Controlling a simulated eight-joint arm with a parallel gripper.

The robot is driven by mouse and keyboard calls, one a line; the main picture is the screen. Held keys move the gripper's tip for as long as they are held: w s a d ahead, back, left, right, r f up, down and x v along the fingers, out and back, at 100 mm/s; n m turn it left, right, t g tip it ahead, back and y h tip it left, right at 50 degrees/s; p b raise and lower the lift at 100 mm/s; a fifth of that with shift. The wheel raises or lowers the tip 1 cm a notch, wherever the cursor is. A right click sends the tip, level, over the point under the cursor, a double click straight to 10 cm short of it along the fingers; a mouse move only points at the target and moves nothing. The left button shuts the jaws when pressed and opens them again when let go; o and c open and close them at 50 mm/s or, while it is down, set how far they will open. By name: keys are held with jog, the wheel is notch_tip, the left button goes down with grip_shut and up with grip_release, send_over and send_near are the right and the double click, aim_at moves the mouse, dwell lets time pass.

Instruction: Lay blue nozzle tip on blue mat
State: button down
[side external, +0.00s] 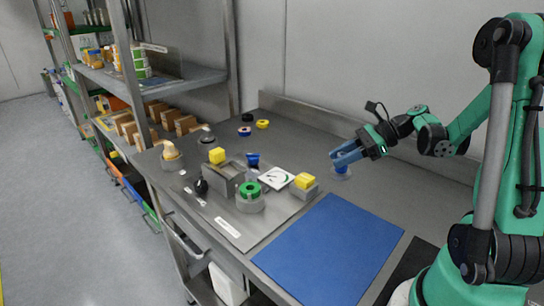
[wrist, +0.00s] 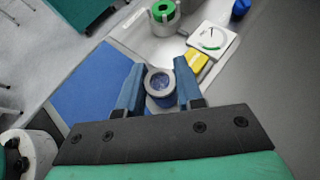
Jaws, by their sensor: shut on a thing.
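My gripper (side external: 346,157) is shut on the blue nozzle tip (side external: 342,168), near the back of the steel table. In the wrist view the nozzle tip (wrist: 160,84) shows between the blue fingers (wrist: 159,90) as a pale ring with a blue inside, seen from above. A pale grey base shows under it; I cannot tell whether the tip still touches that base. The blue mat (side external: 330,250) lies flat and bare at the table's front, left of and nearer than my gripper. It also shows left of the fingers in the wrist view (wrist: 95,85).
A grey tray (side external: 236,228) left of the mat bears a green ring (side external: 249,189) on a grey stand, a yellow block (side external: 304,181) and a white dial card (side external: 276,179). A blue piece (side external: 252,160) stands behind. A black mat (side external: 412,262) lies right of the blue mat.

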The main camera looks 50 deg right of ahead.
notch_tip(320, 180, down, 9)
jog(key=shift+r, duration=0.2)
dwell(0.3)
jog(key=c, duration=0.6)
grip_release()
jog(key=shift+o, duration=0.2)
